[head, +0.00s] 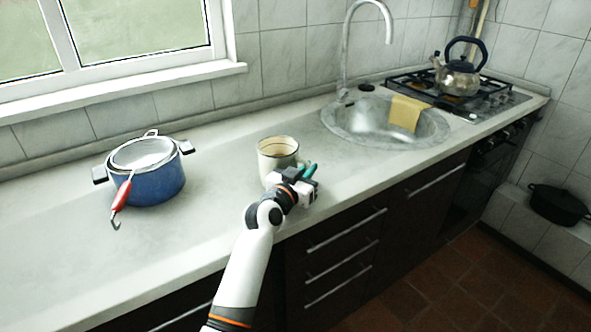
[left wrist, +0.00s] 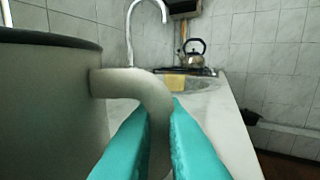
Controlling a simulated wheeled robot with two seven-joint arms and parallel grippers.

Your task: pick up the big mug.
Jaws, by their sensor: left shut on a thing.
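The big mug (head: 277,153) is cream-coloured with a dark rim and stands upright on the countertop, left of the sink. In the left wrist view its wall (left wrist: 50,100) fills the left side and its curved handle (left wrist: 150,92) reaches between the teal fingers. My left gripper (head: 307,171) is at the mug's near right side, shut on the handle; its fingers also show in the left wrist view (left wrist: 162,135). The lower part of the handle is partly hidden by the fingers. My right gripper is in neither view.
The sink (head: 430,131) with a yellow cloth (head: 406,113) and a tall faucet (head: 344,50) is at the right. A kettle (head: 458,78) stands on the stove. The counter between pot and mug is clear.

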